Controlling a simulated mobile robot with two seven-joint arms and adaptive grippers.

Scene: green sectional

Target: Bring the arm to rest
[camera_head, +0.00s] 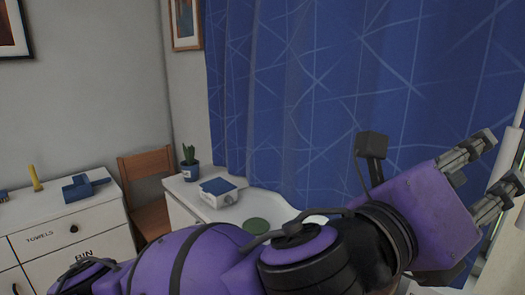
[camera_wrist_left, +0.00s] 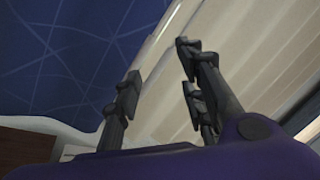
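My left arm, purple and black, reaches across the bottom of the head view from the left to the right. Its gripper (camera_head: 486,172) is at the right edge, raised in front of the blue curtain and beside the window frame. The two fingers are spread apart with nothing between them. In the left wrist view the fingers of the left gripper (camera_wrist_left: 158,75) also stand apart and empty, with the curtain and pale slats behind them. My right gripper is in neither view.
A white cabinet (camera_head: 100,240) with labelled drawers stands at the left, with a blue object (camera_head: 84,187) and a yellow item (camera_head: 36,178) on top. A wooden chair (camera_head: 147,165) is beside it. A potted plant (camera_head: 190,165) and a white-and-blue box (camera_head: 218,192) stand on a white counter. A blue curtain (camera_head: 300,90) hangs behind.

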